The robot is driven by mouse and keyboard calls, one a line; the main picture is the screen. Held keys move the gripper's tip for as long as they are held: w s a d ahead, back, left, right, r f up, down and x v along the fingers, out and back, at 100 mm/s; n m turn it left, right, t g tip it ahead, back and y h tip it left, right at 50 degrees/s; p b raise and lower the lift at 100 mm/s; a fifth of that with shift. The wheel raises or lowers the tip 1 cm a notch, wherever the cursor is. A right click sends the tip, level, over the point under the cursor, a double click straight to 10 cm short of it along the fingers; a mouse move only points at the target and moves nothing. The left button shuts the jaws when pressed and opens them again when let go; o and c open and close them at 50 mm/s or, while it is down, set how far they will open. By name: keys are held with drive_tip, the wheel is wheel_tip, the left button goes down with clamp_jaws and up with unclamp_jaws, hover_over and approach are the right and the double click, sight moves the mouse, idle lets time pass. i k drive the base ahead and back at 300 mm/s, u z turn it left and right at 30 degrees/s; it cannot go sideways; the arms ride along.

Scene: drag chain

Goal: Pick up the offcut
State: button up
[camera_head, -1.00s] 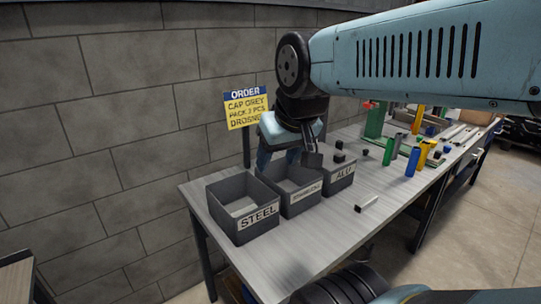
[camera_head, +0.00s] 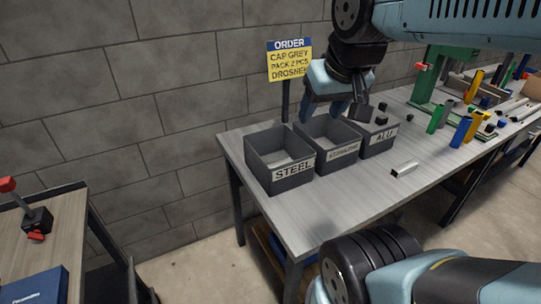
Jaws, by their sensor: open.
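The offcut is not labelled; a short silver bar (camera_head: 404,169) with an open, dark end lies on the grey workbench (camera_head: 335,205), right of the bins, and fits that name. My gripper (camera_head: 335,113) hangs, fingers down, over the area of the middle bin, left of the bar and apart from it.
Three grey bins stand in a row: STEEL (camera_head: 280,160), a middle one (camera_head: 330,142) and ALU (camera_head: 377,138). An order sign (camera_head: 289,60) stands behind. Coloured profiles and a green stand (camera_head: 432,80) crowd the bench's far end. Another table (camera_head: 40,240) is at left.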

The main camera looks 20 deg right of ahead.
sight(405, 168)
drive_tip(key=z, duration=0.3)
drive_tip(key=k, duration=0.75)
drive_tip(key=z, duration=0.9)
drive_tip(key=i, duration=0.5)
drive_tip(key=u, duration=0.05)
